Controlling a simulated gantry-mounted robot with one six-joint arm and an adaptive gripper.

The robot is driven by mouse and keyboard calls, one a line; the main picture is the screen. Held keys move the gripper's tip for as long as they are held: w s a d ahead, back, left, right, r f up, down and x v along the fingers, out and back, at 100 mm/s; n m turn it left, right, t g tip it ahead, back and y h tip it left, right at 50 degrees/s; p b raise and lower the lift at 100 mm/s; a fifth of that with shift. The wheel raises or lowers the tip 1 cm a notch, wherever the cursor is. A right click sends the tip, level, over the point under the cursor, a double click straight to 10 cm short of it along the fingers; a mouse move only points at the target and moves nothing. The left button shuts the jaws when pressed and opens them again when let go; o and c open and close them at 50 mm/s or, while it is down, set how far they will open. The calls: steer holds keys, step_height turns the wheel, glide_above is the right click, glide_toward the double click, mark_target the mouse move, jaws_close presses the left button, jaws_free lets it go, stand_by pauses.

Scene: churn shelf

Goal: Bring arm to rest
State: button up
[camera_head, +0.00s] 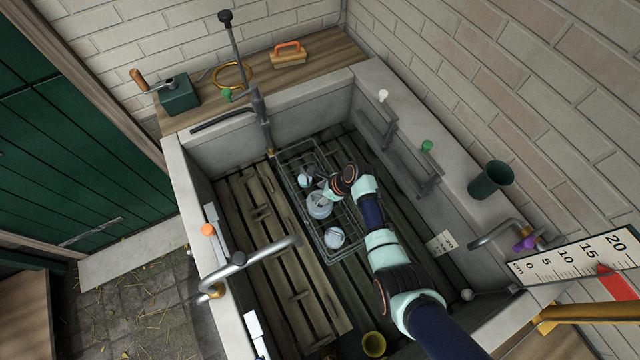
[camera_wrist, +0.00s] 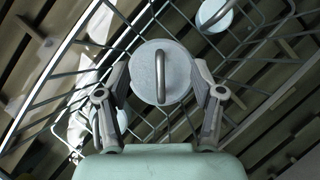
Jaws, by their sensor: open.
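My arm (camera_head: 385,245) reaches down into the stone trough. My gripper (camera_head: 328,190) is over the wire rack (camera_head: 291,167) inside it. A second lidded round piece (camera_wrist: 215,12) shows at the top of the wrist view. In the head view several such pieces sit in the rack, one (camera_head: 334,238) nearest the front and one (camera_head: 305,180) farther back.
Stone trough walls (camera_head: 190,215) surround the rack, with slatted wood (camera_head: 270,250) on its floor. A curved metal pipe (camera_head: 265,253) crosses the left wall. A tap column (camera_head: 262,120) stands at the back. A green cup (camera_head: 490,180) is on the right ledge. A yellow cup (camera_head: 374,344) is near the front.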

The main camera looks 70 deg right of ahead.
step_height(320, 180, up, 10)
steer(key=p, duration=0.9)
steer(key=shift+f+p, duration=0.2)
steer(key=shift+p, duration=0.15)
steer(key=shift+w, duration=0.1)
